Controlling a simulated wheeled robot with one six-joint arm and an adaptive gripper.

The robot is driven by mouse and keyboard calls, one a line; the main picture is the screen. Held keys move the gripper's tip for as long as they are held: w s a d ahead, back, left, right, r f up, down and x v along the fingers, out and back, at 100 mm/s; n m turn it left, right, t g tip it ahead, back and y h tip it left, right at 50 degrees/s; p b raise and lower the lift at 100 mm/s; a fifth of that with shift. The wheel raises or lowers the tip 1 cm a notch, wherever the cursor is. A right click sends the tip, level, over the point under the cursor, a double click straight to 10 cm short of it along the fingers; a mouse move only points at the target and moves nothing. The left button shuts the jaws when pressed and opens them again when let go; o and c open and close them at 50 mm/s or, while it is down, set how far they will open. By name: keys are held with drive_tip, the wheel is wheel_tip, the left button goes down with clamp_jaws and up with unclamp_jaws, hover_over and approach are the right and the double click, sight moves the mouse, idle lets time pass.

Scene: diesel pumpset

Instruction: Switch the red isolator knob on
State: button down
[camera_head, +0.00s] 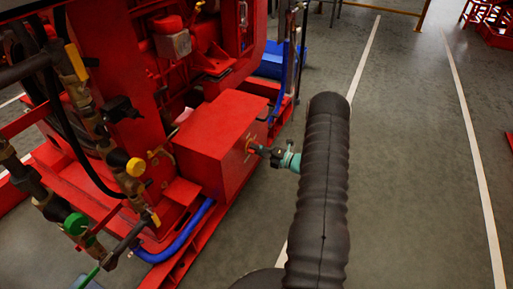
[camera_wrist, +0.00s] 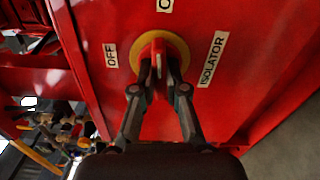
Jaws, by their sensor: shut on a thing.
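The red isolator knob (camera_wrist: 157,46) sits on a round yellow plate (camera_wrist: 178,48) on the face of a red box. Its handle lies roughly upright in the wrist view, towards a partly cut-off label (camera_wrist: 165,5) beginning with "O". An "OFF" label (camera_wrist: 110,54) is left of the knob and an "ISOLATOR" label (camera_wrist: 212,60) is right of it. My gripper (camera_wrist: 158,72) is shut on the knob, one finger on each side of its handle. In the head view my gripper (camera_head: 262,150) reaches the right face of the red box (camera_head: 210,140); the knob is mostly hidden there.
The red pumpset (camera_head: 205,65) stands behind the box. Pipes with a yellow cap (camera_head: 135,167) and a green cap (camera_head: 75,223) are at the left. A blue hose (camera_head: 175,243) runs below the box. The grey floor (camera_head: 410,150) at the right is clear.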

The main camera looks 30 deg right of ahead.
drive_tip(key=shift+d+m, duration=0.1)
drive_tip(key=shift+m, duration=0.5)
drive_tip(key=c, duration=1.3)
unclamp_jaws()
drive_tip(key=shift+d, duration=0.1)
drive_tip(key=shift+o, duration=0.5)
drive_tip(key=v, duration=1.2)
